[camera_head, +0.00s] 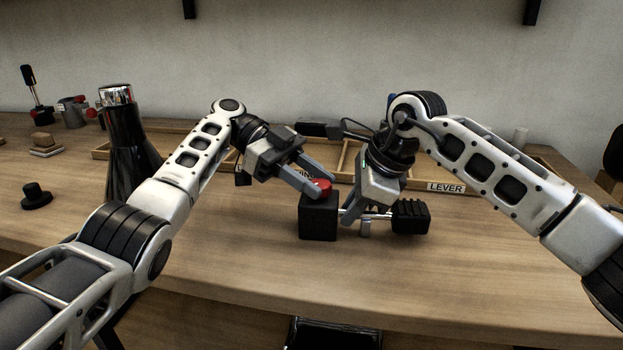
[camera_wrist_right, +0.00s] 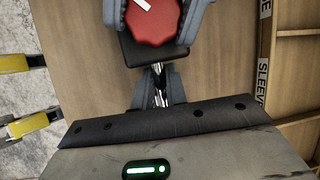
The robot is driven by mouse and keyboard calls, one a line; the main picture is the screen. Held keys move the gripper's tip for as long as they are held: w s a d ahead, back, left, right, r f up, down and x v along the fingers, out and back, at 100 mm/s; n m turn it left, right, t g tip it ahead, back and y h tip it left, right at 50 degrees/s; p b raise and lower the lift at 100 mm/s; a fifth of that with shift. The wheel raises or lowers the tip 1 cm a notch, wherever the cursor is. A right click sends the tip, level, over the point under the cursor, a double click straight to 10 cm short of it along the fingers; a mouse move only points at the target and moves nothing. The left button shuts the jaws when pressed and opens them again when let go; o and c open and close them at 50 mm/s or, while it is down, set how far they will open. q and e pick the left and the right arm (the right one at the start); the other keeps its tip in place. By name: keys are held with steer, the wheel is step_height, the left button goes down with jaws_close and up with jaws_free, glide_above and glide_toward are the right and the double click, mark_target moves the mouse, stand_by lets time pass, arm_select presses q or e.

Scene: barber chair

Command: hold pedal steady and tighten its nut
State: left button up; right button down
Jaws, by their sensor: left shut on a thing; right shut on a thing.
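The pedal stands on the wooden bench in the head view, with a black block (camera_head: 318,218) at its left, a metal rod (camera_head: 379,216) and a ribbed black pad (camera_head: 411,217) at its right. The red nut (camera_head: 323,186) sits on top of the block; in the right wrist view the nut (camera_wrist_right: 154,18) shows a white mark. My left gripper (camera_head: 316,186) is shut on the nut, its fingers on either side. My right gripper (camera_head: 356,218) is shut on the pedal's rod; in the right wrist view its fingers flank the chrome rod (camera_wrist_right: 159,85). The fingers partly hide the rod.
A wooden tray with labelled compartments, one reading LEVER (camera_head: 446,187), lies behind the arms. A dark, chrome-topped base (camera_head: 124,140) stands at the left, near a black knob (camera_head: 36,196) and several small parts. The bench in front of the pedal is clear to its edge.

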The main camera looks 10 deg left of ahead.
arm_select(q)
steer(key=shift+a+f, duration=0.1)
stand_by(0.6)
steer(key=o, duration=1)
steer(key=shift+g, duration=0.3)
step_height(320, 180, up, 10)
steer(key=shift+r, duration=0.1)
